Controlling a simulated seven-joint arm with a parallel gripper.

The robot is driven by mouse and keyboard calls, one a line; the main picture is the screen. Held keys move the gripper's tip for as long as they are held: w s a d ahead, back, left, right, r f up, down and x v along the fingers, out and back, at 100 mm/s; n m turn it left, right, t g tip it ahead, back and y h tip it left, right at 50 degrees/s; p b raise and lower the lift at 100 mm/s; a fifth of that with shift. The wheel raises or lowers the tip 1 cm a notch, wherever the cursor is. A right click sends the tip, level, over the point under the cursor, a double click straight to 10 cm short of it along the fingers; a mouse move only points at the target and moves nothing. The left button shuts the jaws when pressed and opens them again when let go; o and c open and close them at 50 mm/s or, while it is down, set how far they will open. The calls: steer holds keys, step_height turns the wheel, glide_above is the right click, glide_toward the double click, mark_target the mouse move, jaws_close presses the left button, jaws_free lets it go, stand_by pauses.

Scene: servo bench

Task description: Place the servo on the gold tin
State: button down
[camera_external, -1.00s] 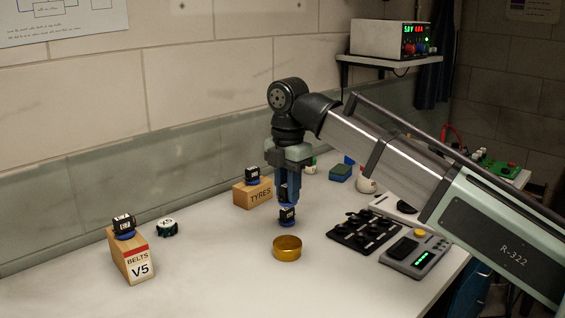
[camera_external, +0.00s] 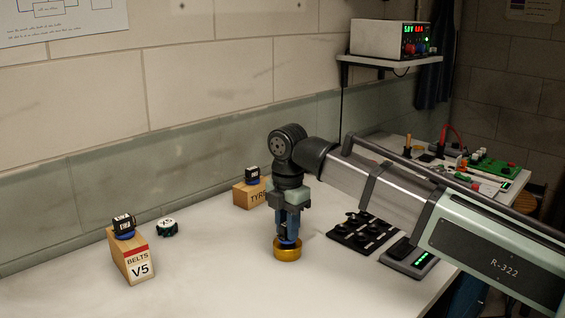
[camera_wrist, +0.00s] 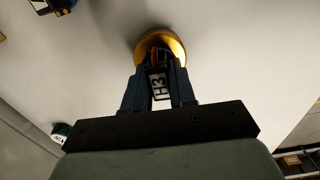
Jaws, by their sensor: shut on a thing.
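The gold tin (camera_external: 287,254) stands on the bench, and its rim also shows in the wrist view (camera_wrist: 176,44). My gripper (camera_external: 287,236) is right above the tin, pointing down. It is shut on a black servo with a white label and a blue part at its lower end (camera_external: 289,244). In the wrist view the label of the held servo (camera_wrist: 158,87) reads "H3" between the fingers. The servo's lower end is at the tin's top; I cannot tell whether it touches.
A servo (camera_external: 123,226) sits on the BELTS V5 box (camera_external: 140,267) at left. Another servo (camera_external: 252,174) sits on the TYRES box (camera_external: 242,196) behind. A black tray (camera_external: 356,234) is right of the tin. The bench front is clear.

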steer(key=shift+f, duration=0.3)
steer(key=c, duration=0.9)
jaws_free()
steer(key=shift+r, duration=0.15)
step_height(320, 180, up, 12)
steer(key=shift+r, duration=0.1)
